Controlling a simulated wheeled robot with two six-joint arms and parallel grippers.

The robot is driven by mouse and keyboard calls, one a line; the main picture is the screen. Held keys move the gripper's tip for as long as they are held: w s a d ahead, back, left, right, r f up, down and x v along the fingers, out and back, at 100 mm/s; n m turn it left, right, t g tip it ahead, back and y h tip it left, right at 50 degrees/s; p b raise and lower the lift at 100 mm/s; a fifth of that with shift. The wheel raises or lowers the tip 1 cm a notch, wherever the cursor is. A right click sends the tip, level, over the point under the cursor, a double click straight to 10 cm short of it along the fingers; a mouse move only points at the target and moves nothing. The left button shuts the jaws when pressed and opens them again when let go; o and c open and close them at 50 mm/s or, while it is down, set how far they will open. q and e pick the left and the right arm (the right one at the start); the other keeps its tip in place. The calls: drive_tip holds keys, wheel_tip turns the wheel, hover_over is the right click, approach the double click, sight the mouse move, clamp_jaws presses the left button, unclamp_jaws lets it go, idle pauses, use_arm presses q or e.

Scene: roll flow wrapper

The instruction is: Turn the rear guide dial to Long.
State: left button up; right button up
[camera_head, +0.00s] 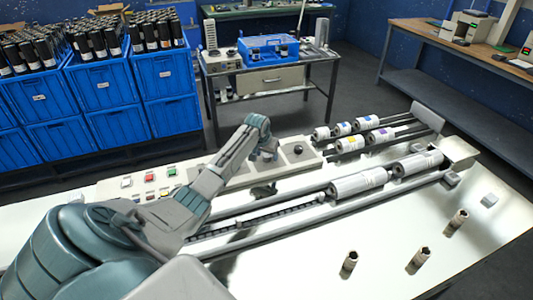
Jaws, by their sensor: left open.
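A long pale control panel (215,168) runs along the back of the machine table. A small dark round dial (298,149) stands at its right part; I cannot read its label or setting, nor tell whether it is the rear guide dial. My left arm reaches in from the lower left and bends down over the panel. My left gripper (268,156) is open, just left of the dark dial and apart from it. The arm and gripper hide part of the panel behind them. My right gripper is not in view.
Red, green and white buttons (151,178) sit at the panel's left. White rolls (362,183) lie along rails at the right, with smaller labelled rolls (367,121) behind. Several small cylinders (418,260) stand at front right. Blue crates (107,82) are beyond the table.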

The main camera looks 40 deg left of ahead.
use_arm(q)
drive_tip(key=shift+c, duration=0.6)
drive_tip(key=c, duration=0.7)
drive_tip(key=shift+c, duration=0.7)
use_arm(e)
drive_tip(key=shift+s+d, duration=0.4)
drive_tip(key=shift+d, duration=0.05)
